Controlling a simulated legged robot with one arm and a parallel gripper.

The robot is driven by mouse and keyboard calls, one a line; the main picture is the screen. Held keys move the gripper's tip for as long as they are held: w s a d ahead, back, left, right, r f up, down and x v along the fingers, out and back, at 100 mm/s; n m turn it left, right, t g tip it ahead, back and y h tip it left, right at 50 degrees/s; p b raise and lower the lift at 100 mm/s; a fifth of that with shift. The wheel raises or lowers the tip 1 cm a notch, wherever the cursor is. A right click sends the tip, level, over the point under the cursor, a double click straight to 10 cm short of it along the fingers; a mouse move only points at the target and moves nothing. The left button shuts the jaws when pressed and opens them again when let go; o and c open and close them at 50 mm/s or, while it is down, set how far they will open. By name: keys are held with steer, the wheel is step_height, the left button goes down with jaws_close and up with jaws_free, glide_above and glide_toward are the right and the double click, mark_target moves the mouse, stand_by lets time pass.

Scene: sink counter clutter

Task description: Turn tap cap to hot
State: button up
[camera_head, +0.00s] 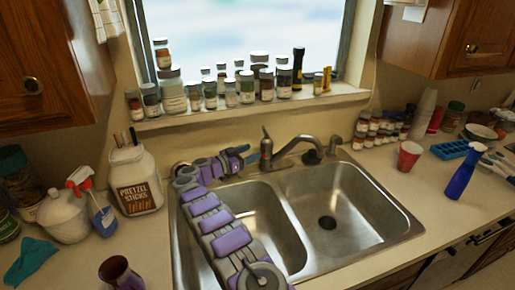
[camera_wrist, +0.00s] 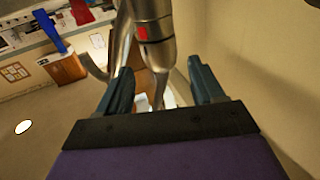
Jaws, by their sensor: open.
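The metal tap cap (camera_head: 266,146) with its upright lever stands at the back rim of the double sink, and the spout (camera_head: 297,141) curves right over the right basin. My gripper (camera_head: 246,157) is just left of the tap, with its fingers open towards it. In the wrist view the metal tap body (camera_wrist: 153,45) with a red mark lies ahead of my open gripper (camera_wrist: 160,78), in line with the gap between the fingers. I cannot tell whether either finger touches it. My arm hides part of the left basin.
The double sink (camera_head: 392,235) has an empty right basin. Several jars line the window sill (camera_head: 215,115) behind the tap. A pretzel jar (camera_head: 135,180) stands left of the sink. A red cup (camera_head: 409,157) and a blue spray bottle (camera_head: 463,174) stand to the right.

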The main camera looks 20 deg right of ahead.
steer(key=p+v, duration=0.2)
steer(key=v, duration=1)
steer(key=shift+w+p, duration=0.1)
steer(key=shift+p, duration=0.2)
step_height(320, 180, up, 3)
steer(key=d+n+t+p, duration=0.2)
steer(key=t+p, duration=0.1)
steer(key=p, duration=0.4)
steer(key=n+t+y+p, duration=0.3)
steer(key=t+y+p, duration=0.1)
steer(key=p, duration=0.4)
glide_toward(263, 149)
steer(key=x, duration=0.9)
steer(key=shift+w+d, duration=0.25)
steer(key=shift+d, duration=0.05)
steer(key=shift+c, duration=0.4)
